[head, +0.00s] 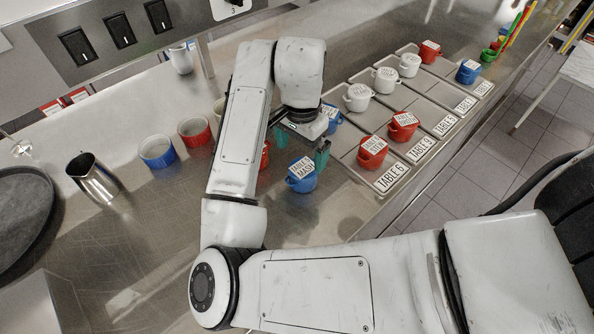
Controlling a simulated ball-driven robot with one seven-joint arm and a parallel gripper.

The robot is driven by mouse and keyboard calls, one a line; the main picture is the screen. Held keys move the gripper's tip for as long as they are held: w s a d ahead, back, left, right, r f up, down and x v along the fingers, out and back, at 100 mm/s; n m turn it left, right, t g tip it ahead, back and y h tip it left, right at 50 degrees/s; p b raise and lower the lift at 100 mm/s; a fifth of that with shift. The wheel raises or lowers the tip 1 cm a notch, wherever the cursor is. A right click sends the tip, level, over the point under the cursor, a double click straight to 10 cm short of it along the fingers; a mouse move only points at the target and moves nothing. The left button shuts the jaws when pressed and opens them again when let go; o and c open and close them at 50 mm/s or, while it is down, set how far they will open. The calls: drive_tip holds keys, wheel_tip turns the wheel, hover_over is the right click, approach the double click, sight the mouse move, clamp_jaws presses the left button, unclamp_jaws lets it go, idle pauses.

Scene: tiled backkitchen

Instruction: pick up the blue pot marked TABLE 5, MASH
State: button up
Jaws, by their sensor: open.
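A blue pot (302,180) with a white label on its lid stands on the steel counter, just below my gripper in the picture. Its label seems to read MASH; its table number is too small to read surely. My gripper (302,148) is open and empty, with its greenish fingers apart above and behind this pot. A second blue pot (333,122) with a label is partly hidden behind my gripper. A third blue pot (468,72) stands on a far tray at the right. Their labels are not clearly readable.
A red pot (265,155) is mostly hidden behind my arm. Table-marked trays (345,140) at the right hold red and white pots. A blue dish (157,152), a red dish (195,131) and a steel jug (93,178) stand left. The counter ends at the right, above the floor.

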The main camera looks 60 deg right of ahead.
sight(303, 168)
wheel_tip(303, 168, down, 3)
drive_tip(key=shift+f, duration=0.1)
drive_tip(key=shift+s+f+p, duration=0.2)
drive_tip(key=shift+f+p, duration=0.1)
drive_tip(key=shift+f, duration=1.05)
drive_tip(key=shift+s+f+p, duration=0.15)
drive_tip(key=shift+f+p, duration=0.15)
drive_tip(key=shift+f, duration=1.05)
drive_tip(key=c, duration=1.2)
